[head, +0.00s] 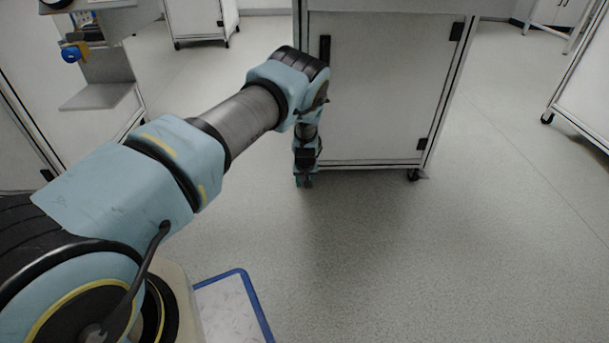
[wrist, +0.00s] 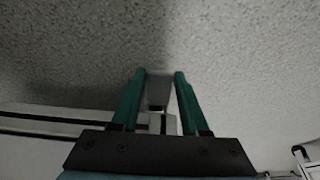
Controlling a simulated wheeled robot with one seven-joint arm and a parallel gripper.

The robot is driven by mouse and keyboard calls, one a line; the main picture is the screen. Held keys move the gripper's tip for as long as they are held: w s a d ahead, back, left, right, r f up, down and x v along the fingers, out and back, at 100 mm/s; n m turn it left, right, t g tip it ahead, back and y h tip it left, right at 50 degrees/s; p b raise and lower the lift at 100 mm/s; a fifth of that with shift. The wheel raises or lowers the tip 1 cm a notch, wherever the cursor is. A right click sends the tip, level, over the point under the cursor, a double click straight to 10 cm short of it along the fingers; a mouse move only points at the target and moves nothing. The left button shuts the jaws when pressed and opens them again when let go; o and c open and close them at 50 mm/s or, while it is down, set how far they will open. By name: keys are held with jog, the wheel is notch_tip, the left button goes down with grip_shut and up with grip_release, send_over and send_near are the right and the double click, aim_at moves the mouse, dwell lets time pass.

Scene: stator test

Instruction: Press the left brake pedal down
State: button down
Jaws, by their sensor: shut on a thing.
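The white cabinet (head: 380,95) stands on casters in front of me. My gripper (head: 304,184) points down close to the floor at the cabinet's lower left corner. In the head view it hides the left caster and its brake pedal. In the wrist view the two green fingers of my gripper (wrist: 163,74) are shut on a small grey piece, which looks like the left brake pedal (wrist: 158,92). I cannot tell from these frames whether the pedal is up or down.
The cabinet's right caster (head: 413,175) shows at its lower right corner. A blue-edged tray (head: 243,278) is near my base. Other white cabinets stand at the left, back and right. The grey floor (head: 450,260) in front is clear.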

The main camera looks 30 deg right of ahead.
jog(key=shift+f+t+h, duration=0.3)
jog(key=shift+f+t, duration=0.1)
jog(key=shift+t, duration=0.3)
jog(key=shift+c, duration=2)
grip_release()
jog(key=p+v, duration=0.5)
jog(key=v, duration=0.6)
